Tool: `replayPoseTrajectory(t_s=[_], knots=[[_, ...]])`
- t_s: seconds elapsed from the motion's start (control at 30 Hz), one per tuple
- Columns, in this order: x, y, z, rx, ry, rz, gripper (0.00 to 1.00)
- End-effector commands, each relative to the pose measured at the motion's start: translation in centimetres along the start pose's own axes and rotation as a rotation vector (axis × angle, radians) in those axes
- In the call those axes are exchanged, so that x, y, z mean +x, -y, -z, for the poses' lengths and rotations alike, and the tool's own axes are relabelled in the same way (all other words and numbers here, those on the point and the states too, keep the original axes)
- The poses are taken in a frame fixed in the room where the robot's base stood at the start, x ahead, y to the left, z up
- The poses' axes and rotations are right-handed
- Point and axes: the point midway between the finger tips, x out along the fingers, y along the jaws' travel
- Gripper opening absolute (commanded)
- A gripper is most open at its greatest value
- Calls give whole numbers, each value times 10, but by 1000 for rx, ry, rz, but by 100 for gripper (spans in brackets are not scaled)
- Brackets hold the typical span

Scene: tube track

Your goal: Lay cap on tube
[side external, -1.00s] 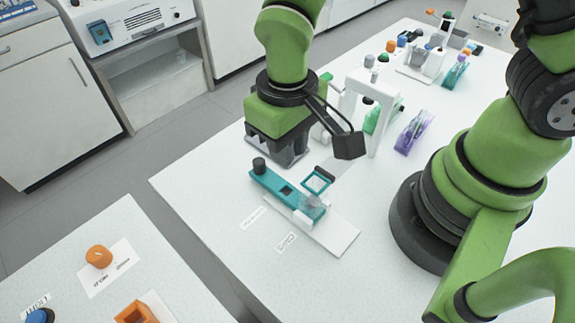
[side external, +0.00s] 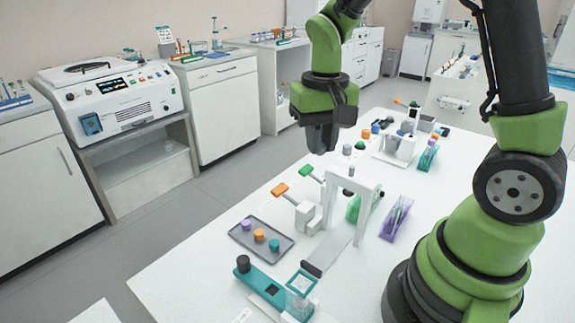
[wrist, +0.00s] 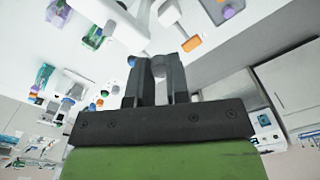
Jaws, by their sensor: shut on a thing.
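My gripper (side external: 321,148) hangs high above the far left edge of the table, pointing down. Its dark fingers are close together. In the wrist view the fingers (wrist: 158,62) are shut on a small pale grey thing (wrist: 158,70), mostly hidden between them; I cannot tell whether it is a cap. On the grey tray (side external: 285,256) stand a purple cap (side external: 246,225), an orange cap (side external: 259,235) and a teal cap (side external: 274,245). A teal fixture (side external: 262,284) with a black knob (side external: 243,263) stands at the front, with a clear piece (side external: 298,303) at its right end. No tube is clearly identifiable.
A white arch (side external: 362,205) stands mid-table, with an orange-ended lever (side external: 279,190) and a green-ended lever (side external: 306,170) beside it. A purple rack (side external: 396,217) stands to its right. Further fixtures (side external: 400,145) fill the back. Air around my gripper is clear.

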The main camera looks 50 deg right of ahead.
Motion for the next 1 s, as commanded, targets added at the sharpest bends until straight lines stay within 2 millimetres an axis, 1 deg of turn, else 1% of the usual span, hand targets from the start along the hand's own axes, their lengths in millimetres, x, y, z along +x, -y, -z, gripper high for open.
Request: replayPoseTrajectory(t_s=[0.03, 0.1, 0.2, 0.3, 0.47, 0.5, 0.6, 0.67, 0.73, 1.0], knots=[[0, -21, 9, 79, 0, -1, 1], [0, -46, 17, 169, -1, -1, 1], [0, -77, 24, 277, -2, -2, 1], [0, -102, 26, 359, -3, -2, 1], [0, -132, 26, 462, -3, -3, 1], [3, -135, 25, 474, -1, -4, 1], [21, -132, 25, 463, 4, -5, 1], [28, -132, 25, 462, 2, -4, 1], [39, -132, 25, 462, 3, -5, 1], [58, -132, 25, 462, -1, -4, 1]])
